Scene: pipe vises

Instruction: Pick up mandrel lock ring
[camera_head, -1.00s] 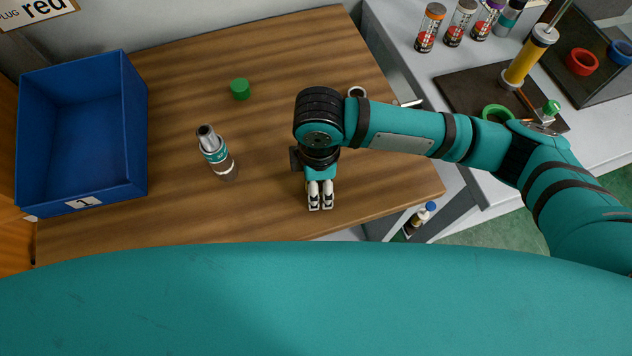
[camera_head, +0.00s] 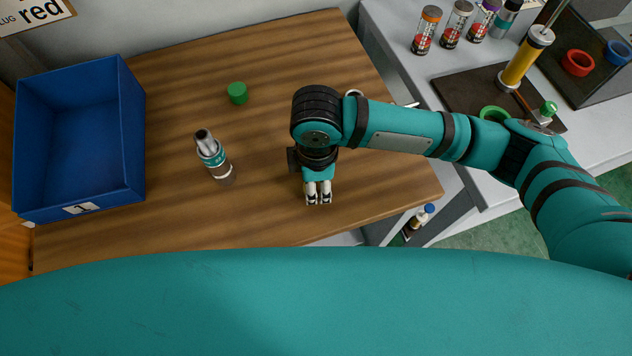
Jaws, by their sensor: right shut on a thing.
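My right gripper (camera_head: 318,201) hangs over the front right part of the wooden table (camera_head: 270,140), its white fingers pointing down and close together. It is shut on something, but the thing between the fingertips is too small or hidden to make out. No mandrel lock ring can be clearly identified. A small metal ring-shaped part (camera_head: 354,93) shows just behind my right arm, partly covered by it. My left gripper is not in view.
A blue bin (camera_head: 133,130) stands at the table's left.

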